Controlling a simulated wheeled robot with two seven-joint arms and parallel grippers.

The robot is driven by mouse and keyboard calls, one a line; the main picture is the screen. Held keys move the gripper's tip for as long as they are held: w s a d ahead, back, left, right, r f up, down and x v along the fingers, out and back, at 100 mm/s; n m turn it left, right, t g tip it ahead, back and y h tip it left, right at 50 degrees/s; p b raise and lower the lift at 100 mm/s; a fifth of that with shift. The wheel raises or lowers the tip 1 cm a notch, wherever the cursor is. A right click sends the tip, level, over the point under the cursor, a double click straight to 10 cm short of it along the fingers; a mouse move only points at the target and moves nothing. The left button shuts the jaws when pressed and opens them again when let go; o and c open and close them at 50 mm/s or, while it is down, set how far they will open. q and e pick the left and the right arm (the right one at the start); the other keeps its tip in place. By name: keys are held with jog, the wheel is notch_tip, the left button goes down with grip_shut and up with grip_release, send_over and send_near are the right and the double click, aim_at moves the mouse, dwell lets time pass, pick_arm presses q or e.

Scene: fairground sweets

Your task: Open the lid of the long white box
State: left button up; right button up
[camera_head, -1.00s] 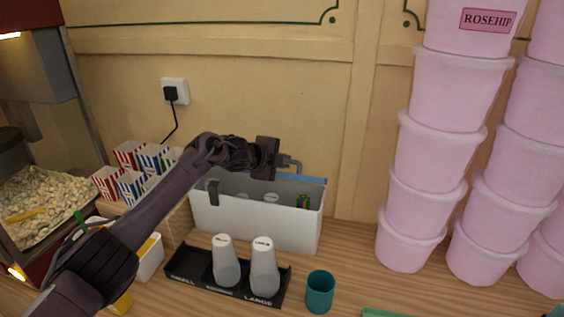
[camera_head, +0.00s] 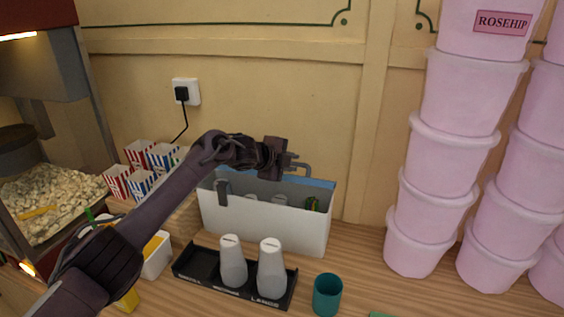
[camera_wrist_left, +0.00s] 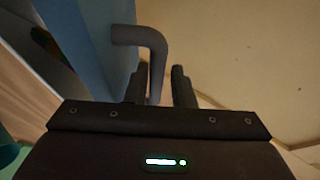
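The long white box (camera_head: 265,225) stands against the back wall, and its open top shows pale round things and a small green item inside. Its blue-edged lid (camera_head: 316,183) stands raised along the back; in the wrist view it is the blue panel (camera_wrist_left: 97,45) at left. A grey bent handle (camera_wrist_left: 140,35) sticks out from the lid. My left gripper (camera_head: 291,160) is at this handle, above the box. In the wrist view its fingers (camera_wrist_left: 160,88) are apart on both sides of the handle, with a gap on the right. My right gripper is out of view.
A black tray (camera_head: 205,283) with two white containers (camera_head: 270,268) stands in front of the box. A teal cup (camera_head: 327,294) is to its right. Pink tubs (camera_head: 452,150) are stacked at right. Striped popcorn boxes (camera_head: 140,183) stand at left, near the popcorn machine.

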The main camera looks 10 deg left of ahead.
pick_arm(q)
jog(key=b+v, duration=0.2)
jog(key=v, duration=0.3)
jog(key=shift+s+a+r, duration=0.1)
jog(key=shift+s+a, duration=0.2)
jog(key=shift+s+a+r, duration=0.25)
jog(key=shift+s+r, duration=0.15)
jog(key=shift+s, duration=0.05)
